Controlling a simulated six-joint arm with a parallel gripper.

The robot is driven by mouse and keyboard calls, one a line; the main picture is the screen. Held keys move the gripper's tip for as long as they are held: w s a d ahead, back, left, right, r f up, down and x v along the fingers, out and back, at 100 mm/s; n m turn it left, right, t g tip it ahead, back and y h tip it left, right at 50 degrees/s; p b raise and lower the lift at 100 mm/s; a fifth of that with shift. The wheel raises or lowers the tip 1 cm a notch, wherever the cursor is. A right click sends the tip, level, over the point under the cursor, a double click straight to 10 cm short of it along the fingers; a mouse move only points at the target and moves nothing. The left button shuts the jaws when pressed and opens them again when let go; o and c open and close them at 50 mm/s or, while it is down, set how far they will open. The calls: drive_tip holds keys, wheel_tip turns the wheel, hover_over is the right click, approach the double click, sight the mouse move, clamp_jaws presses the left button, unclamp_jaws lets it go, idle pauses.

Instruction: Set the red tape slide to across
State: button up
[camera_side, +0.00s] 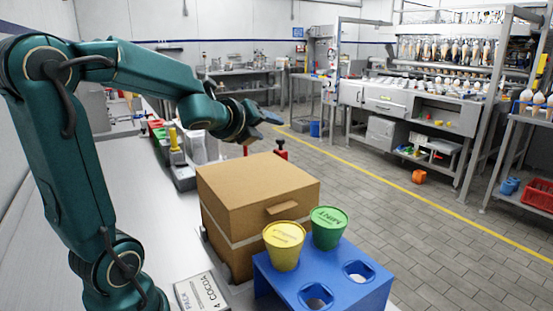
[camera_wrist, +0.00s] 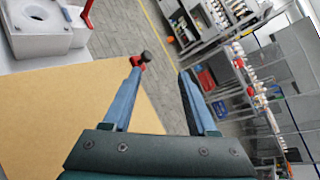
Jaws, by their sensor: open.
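A red piece with a dark knob, which looks like the tape slide (camera_side: 281,148), shows just beyond the far edge of the cardboard box (camera_side: 245,203). In the wrist view the red slide (camera_wrist: 139,61) appears by the tip of the left finger; I cannot tell whether they touch. My gripper (camera_side: 272,116) is above the far part of the box, with its blue fingers pointing right. In the wrist view my gripper (camera_wrist: 160,72) is open, with nothing between its fingers. The lower part of the slide is hidden behind the box.
A blue stand (camera_side: 322,275) in front of the box holds a yellow cup (camera_side: 284,247) and a green cup (camera_side: 328,228), with two empty holes. A card marked cocoa (camera_side: 202,293) lies at the front. A grey-white machine (camera_wrist: 35,28) stands behind the box.

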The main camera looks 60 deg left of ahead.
sight(278, 140)
drive_tip(key=a+f+m, duration=0.1)
drive_tip(key=m, duration=0.2)
drive_tip(key=w+a+m+h, duration=0.1)
drive_tip(key=m, duration=0.1)
drive_tip(key=a+f+m, duration=0.1)
drive_tip(key=m, duration=0.2)
drive_tip(key=shift+w+a+f+m+t+h, duration=0.2)
drive_tip(key=shift+a+f+m+t+h, duration=0.05)
drive_tip(key=shift+f+m+t+h, duration=0.1)
drive_tip(key=shift+w+a+f+m+h, duration=0.15)
drive_tip(key=shift+a+f+m+h, duration=0.15)
drive_tip(key=shift+m, duration=0.35)
drive_tip(key=shift+x, duration=2.35)
drive_tip(key=shift+d, duration=0.1)
clamp_jaws()
